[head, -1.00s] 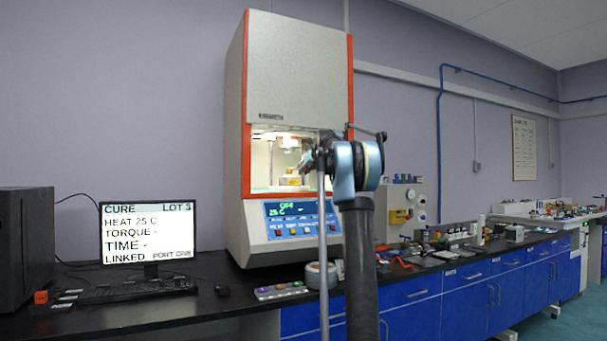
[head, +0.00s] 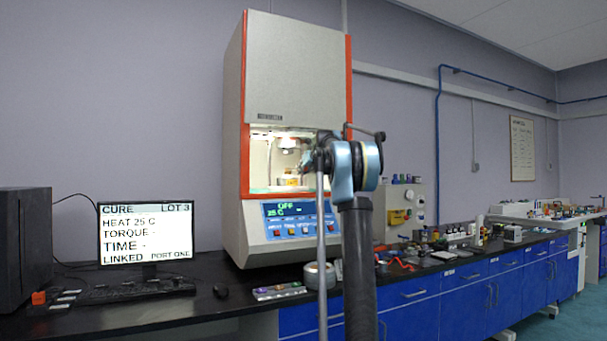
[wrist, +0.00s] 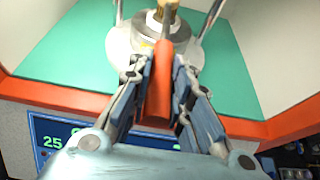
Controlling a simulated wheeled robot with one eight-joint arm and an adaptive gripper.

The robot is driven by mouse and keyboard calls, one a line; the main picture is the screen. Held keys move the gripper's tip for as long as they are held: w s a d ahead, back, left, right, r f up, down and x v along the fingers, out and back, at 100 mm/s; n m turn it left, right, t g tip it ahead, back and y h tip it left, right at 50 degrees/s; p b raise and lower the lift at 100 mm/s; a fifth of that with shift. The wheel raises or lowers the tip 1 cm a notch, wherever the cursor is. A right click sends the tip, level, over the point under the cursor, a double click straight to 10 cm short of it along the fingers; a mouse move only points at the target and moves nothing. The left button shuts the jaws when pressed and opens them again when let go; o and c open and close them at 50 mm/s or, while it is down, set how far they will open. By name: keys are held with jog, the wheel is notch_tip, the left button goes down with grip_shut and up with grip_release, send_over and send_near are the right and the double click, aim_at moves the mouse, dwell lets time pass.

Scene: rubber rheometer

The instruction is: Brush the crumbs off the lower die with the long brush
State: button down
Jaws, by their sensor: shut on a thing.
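In the wrist view my gripper (wrist: 159,82) is shut on the orange handle of the long brush (wrist: 158,95). The brush points away from me toward the lower die (wrist: 148,43), a round metal piece on the green floor of the machine's chamber. A tan, brush-like tip shows over the top of the die; I cannot tell whether it touches. No crumbs can be made out. In the head view the lit chamber holds the die (head: 289,183), small and partly hidden, and my arm covers the gripper and brush.
The rheometer (head: 298,70) has an orange-framed opening with a front sill (wrist: 60,97) below my gripper. Metal columns (wrist: 213,20) flank the die. A monitor (head: 146,232), keyboard and mouse stand at left. Several small items lie on the bench at right.

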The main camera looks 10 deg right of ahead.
jog(key=shift+w+a, duration=0.1)
jog(key=shift+w, duration=0.3)
jog(key=shift+s, duration=0.1)
jog(key=shift+s+d+f, duration=0.1)
jog(key=shift+s+d, duration=0.1)
jog(key=shift+s, duration=0.5)
jog(key=shift+s+d, duration=0.2)
jog(key=shift+s, duration=0.45)
jog(key=shift+w+d, duration=0.25)
jog(key=shift+d, duration=0.35)
jog(key=shift+w+a, duration=0.25)
jog(key=shift+w, duration=0.45)
jog(key=shift+w+a, duration=0.25)
jog(key=shift+w, duration=0.45)
jog(key=shift+s, duration=0.15)
